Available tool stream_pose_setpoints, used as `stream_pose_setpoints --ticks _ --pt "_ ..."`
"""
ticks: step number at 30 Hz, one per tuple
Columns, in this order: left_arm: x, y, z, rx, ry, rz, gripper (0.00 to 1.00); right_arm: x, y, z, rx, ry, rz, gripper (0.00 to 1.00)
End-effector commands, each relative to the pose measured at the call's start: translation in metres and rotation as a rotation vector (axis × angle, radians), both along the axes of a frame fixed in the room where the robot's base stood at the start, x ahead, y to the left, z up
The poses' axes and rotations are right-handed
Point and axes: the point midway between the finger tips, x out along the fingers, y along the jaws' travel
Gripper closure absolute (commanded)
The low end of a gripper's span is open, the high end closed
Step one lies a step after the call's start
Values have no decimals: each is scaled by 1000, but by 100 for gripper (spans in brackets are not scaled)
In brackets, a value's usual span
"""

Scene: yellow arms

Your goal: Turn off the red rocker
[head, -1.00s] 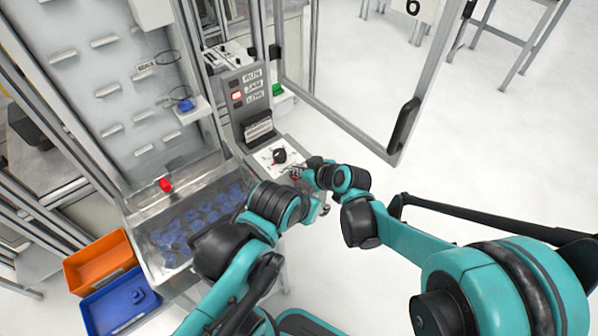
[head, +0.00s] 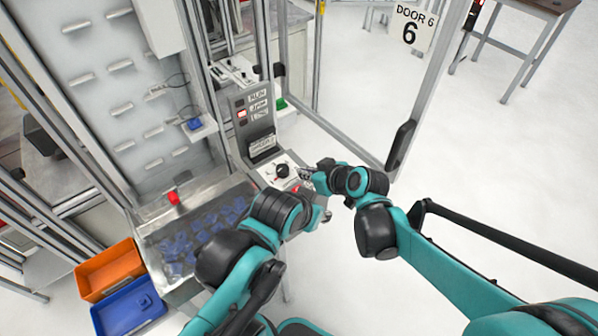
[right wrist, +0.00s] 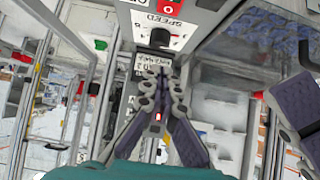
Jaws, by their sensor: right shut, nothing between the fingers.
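The red rocker (head: 296,188) shows as a small red patch on the pale control panel (head: 270,178), near the black knob (head: 282,170). In the right wrist view the red rocker (right wrist: 165,8) is at the top edge, beside the SPEED knob (right wrist: 160,37). Its tilt is too small to tell. My right gripper (head: 306,173) is shut and empty, just right of the knob and apart from the rocker in the picture. Its closed fingers also show in the right wrist view (right wrist: 162,78). My left gripper is mostly hidden behind its wrist; a purple finger (right wrist: 300,102) shows at the right.
A metal bin (head: 150,228) of blue parts, with a red button (head: 173,198), lies left of the panel. Orange (head: 110,270) and blue (head: 128,308) bins stand at lower left. An upright console (head: 250,118) and framed door (head: 345,140) stand behind.

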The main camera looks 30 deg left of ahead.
Motion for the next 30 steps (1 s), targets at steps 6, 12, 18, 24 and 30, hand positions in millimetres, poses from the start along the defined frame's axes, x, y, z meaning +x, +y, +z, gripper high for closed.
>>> stream_pose_setpoints --ticks 6,12,18,24,30 --pt "0 0 10 0 0 0 60 -7 -17 24 2 1 -1 100" --pt "0 0 10 0 0 0 60 -8 -20 27 0 0 0 100" --pt "0 0 10 0 0 0 60 -8 -20 27 0 0 0 100" --pt "0 0 10 0 0 0 60 -8 -20 27 0 0 0 100" --pt "0 0 7 0 0 0 60 -3 -50 31 -17 17 -67 100"
